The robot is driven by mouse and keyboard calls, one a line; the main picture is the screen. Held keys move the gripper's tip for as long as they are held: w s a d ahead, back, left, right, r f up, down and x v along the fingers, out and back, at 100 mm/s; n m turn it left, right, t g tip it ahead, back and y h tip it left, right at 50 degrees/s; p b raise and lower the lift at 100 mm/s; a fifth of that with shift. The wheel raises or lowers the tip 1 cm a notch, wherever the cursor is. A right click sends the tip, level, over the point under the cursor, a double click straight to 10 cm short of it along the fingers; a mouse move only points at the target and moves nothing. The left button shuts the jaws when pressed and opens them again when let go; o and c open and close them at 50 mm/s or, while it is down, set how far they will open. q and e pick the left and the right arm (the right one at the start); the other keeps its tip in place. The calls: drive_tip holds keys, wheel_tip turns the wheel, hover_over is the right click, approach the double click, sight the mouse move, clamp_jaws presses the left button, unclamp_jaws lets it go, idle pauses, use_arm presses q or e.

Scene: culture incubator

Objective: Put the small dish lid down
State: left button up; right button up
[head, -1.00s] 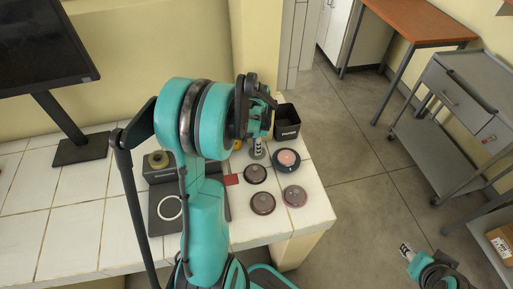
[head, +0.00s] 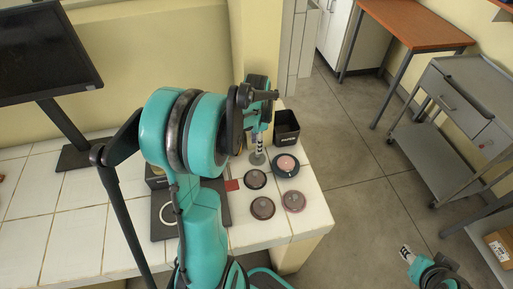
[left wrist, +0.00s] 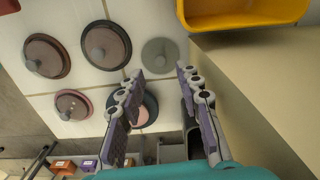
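The small grey dish lid (head: 257,158) lies flat on the white tiled worktop, below my left gripper (head: 257,148) in the head view. My right gripper (head: 407,253) is far off at the lower right, small in view.
Lidded dishes stand close by: one (head: 255,179) in front of the lid, two more (head: 262,208) (head: 294,201) nearer. A black box (head: 286,127) stands behind. A yellow bin (left wrist: 245,14) and the cream wall (left wrist: 265,85) are close in the wrist view.

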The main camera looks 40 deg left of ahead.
use_arm(q)
wheel_tip(320, 180, up, 6)
drive_tip(key=p, duration=0.1)
drive_tip(key=s+d+r+n+t, duration=0.2)
drive_tip(key=s+d, duration=0.3)
drive_tip(key=d, duration=0.5)
drive_tip(key=s+d+r+n+t, duration=0.3)
drive_tip(key=s+d+n+t, duration=0.1)
drive_tip(key=d, duration=0.6)
drive_tip(key=shift+s+n+t, duration=0.4)
drive_tip(key=shift+t, duration=0.2)
drive_tip(key=shift+d+r, duration=0.1)
